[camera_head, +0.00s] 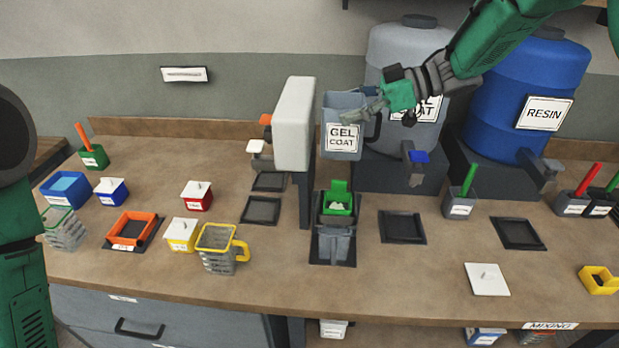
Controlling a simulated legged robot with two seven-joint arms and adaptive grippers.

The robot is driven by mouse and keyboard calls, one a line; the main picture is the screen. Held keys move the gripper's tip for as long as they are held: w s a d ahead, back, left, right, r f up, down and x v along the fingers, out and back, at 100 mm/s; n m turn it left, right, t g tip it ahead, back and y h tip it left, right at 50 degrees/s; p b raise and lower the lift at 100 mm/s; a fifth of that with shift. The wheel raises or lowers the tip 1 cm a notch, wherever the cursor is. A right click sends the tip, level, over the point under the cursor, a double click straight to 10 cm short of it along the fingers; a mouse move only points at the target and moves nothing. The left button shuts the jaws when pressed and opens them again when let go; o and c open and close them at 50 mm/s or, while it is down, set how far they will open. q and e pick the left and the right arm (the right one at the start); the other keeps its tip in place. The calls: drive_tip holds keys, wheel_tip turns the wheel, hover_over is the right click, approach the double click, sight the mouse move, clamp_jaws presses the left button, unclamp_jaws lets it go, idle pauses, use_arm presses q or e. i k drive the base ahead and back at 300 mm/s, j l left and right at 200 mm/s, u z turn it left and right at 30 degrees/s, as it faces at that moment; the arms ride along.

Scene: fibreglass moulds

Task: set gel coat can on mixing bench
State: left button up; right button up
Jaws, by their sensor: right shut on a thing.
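The gel coat can (342,142) is a grey box-shaped container with a white GEL COAT label. My right gripper (374,106) comes in from the upper right and is shut on the can at its upper right side. The can looks upright and held above the bench, beside the white upright block. The mixing bench (300,283) has a brown top; a MIXING label (550,325) shows on its front edge at the lower right. My left arm shows at the left edge, but its gripper is out of view.
A grey drum (390,55) and a blue RESIN drum (525,85) stand behind. The white block (294,125) is close to the can's left. Below the can is a green box (338,200) on a grey container. An empty black tray (402,227) lies right of it.

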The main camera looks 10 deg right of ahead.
sight(411, 282)
drive_tip(key=k, duration=1)
